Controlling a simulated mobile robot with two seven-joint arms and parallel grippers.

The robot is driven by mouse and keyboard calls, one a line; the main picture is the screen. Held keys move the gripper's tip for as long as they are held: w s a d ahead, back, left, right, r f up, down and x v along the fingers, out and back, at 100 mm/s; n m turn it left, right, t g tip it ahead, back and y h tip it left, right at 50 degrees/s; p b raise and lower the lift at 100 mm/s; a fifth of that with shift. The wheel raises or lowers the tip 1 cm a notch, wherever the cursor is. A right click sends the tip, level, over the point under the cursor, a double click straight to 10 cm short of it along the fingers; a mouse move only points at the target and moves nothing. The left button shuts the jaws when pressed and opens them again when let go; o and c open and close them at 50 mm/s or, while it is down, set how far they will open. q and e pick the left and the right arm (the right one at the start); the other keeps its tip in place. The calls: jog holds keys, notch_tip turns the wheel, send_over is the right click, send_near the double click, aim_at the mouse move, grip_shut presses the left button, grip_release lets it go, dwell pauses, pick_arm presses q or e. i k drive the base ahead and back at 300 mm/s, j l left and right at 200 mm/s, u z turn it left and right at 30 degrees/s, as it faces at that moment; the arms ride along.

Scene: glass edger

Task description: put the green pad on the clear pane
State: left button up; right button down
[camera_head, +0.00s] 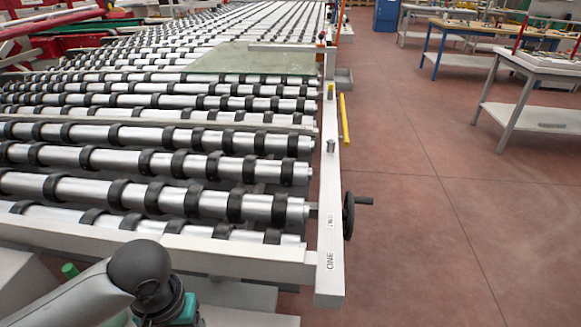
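The clear pane (255,60) is a thin, greenish see-through sheet lying flat on the rollers at the far right part of the conveyor. My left arm comes in from the lower left; its dark end (158,298) is at the bottom edge, in front of the conveyor's near rail and far from the pane. Its fingers are cut off or hidden. A teal-green piece (184,311) shows beside this end; I cannot tell whether it is the green pad or part of my arm. A small green cylinder (69,270) stands behind the arm. My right gripper is not in view.
The roller conveyor (163,256) fills the left, edged by a pale rail (330,220) with a black hand crank (349,214). A yellow bar (344,118) runs beside it. Open reddish floor (430,220) lies to the right, with workbenches (540,68) at the back right.

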aim_at(269, 56)
jog(key=l+z, duration=0.6)
jog(key=l, duration=0.15)
jog(key=i+l+z, duration=0.2)
jog(key=i+l, duration=0.85)
jog(key=i+l+u, duration=0.1)
jog(key=i, duration=0.5)
jog(key=i+l+u, duration=0.1)
jog(key=i, duration=0.55)
jog(key=i+u, duration=0.2)
jog(key=i, duration=1)
jog(key=i+u, duration=0.2)
jog(key=i, duration=0.2)
jog(key=i+l+u, duration=0.45)
jog(key=i, duration=0.3)
jog(key=i+l+u, duration=0.15)
jog(key=i+u, duration=0.2)
jog(key=i+l+u, duration=0.25)
jog(key=u, duration=0.15)
jog(key=i+l+u, duration=0.35)
jog(key=i, duration=0.05)
